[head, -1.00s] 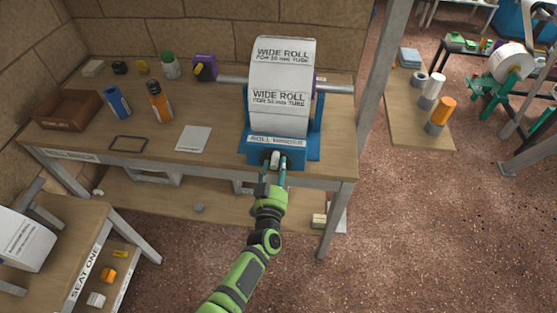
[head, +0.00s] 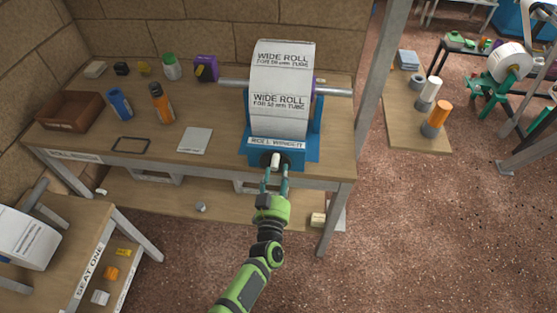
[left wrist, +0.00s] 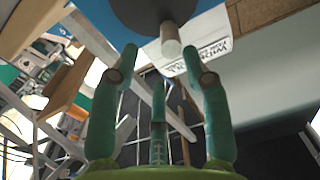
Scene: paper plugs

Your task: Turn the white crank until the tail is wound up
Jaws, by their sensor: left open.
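The white crank knob (head: 276,160) sits on a dark disc at the front of the blue winder (head: 312,148). In the left wrist view the knob (left wrist: 171,45) points toward me, just beyond my fingertips. The wide white paper roll (head: 282,75) rests on a bar across the winder. Its printed paper hangs down the front to just above the winder's label; I cannot tell where the tail ends. My left gripper (head: 276,178) is open and empty, just in front of and below the knob. My right gripper is not in view.
The workbench (head: 222,115) bears bottles, a brown box (head: 69,112), a purple dispenser (head: 206,68) and a white card (head: 195,140) left of the winder. A grey post (head: 380,75) stands to the right.

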